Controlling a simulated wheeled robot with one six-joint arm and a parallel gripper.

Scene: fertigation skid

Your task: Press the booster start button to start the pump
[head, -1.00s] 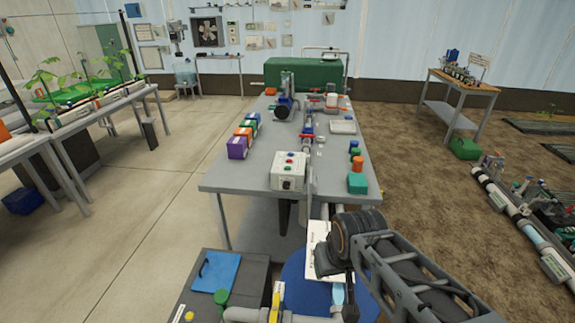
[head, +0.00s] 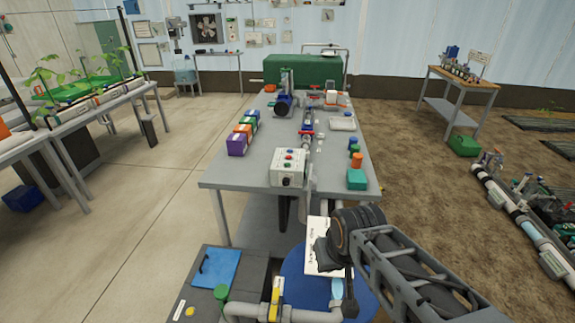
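A light-grey control box (head: 288,168) sits at the front edge of the grey table. It carries small red and green buttons on top and a dark round part on its front. Its labels are too small to read, so I cannot tell which button is the booster start. My gripper (head: 343,290) hangs low in front of the table, to the right of and nearer than the box, clearly apart from it. Its fingers are small and dark, partly hidden by the wrist, and I cannot tell whether they are open.
The grey table (head: 225,178) also holds colored boxes (head: 238,143) at left, piping and a pump (head: 285,104) behind, and a teal block (head: 357,180) at right. A white sign (head: 318,235) and grey pipe (head: 243,311) stand near my gripper.

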